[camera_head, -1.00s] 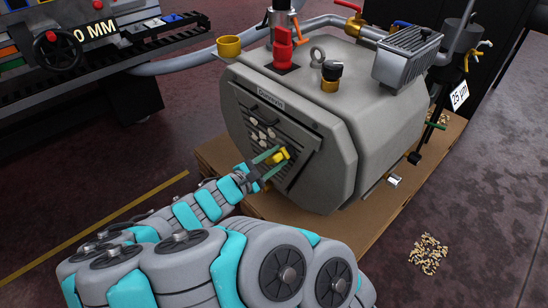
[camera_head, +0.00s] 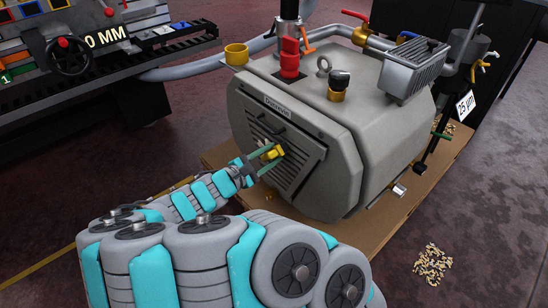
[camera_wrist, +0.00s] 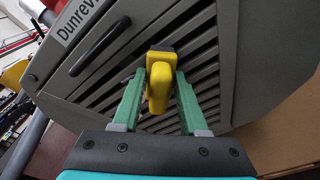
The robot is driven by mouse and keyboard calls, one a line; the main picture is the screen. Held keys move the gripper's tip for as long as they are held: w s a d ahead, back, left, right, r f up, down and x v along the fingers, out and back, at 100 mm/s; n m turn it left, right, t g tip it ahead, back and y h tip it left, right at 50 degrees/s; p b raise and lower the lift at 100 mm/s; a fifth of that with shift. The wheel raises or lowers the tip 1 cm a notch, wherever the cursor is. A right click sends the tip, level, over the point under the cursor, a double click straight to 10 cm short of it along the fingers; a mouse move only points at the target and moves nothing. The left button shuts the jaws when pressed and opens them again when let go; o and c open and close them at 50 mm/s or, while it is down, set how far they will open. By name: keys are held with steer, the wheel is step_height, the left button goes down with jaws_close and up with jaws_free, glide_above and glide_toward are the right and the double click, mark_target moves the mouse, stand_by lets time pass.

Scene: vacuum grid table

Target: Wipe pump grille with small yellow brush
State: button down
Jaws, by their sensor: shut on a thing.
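The pump (camera_head: 372,130) is a large grey housing with a slatted grille (camera_head: 292,172) on its front face. The grille fills much of the wrist view (camera_wrist: 205,75), with a dark handle (camera_wrist: 100,46) at its upper left. My gripper (camera_head: 262,160) is at the grille, its green fingers shut on the small yellow brush (camera_wrist: 158,88). The brush's dark head is against or very close to the slats; contact is hard to tell. A few pale bits (camera_head: 259,141) show on the grille just above the brush in the head view. The bristles are hidden.
The pump stands on a brown cardboard-like base (camera_head: 395,222). A pile of pale chips (camera_head: 433,263) lies on the floor at right. A machine with a black handwheel (camera_head: 70,56) stands at left. A grey hose (camera_head: 185,71) runs behind the pump.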

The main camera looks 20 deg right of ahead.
steer(key=shift+w+a, duration=0.3)
steer(key=shift+w, duration=0.3)
steer(key=shift+w+a, duration=0.25)
steer(key=shift+w, duration=0.3)
steer(key=shift+w+a, duration=0.3)
steer(key=shift+w, duration=0.55)
steer(key=shift+w+a, duration=0.25)
steer(key=shift+w, duration=0.55)
steer(key=p+v, duration=0.1)
steer(key=v, duration=0.5)
steer(key=shift+w+f, duration=0.15)
steer(key=shift+f, duration=0.15)
steer(key=shift+a, duration=0.15)
steer(key=v, duration=0.3)
steer(key=shift+w+p, duration=0.15)
steer(key=shift+p, duration=0.2)
steer(key=shift+f, duration=0.1)
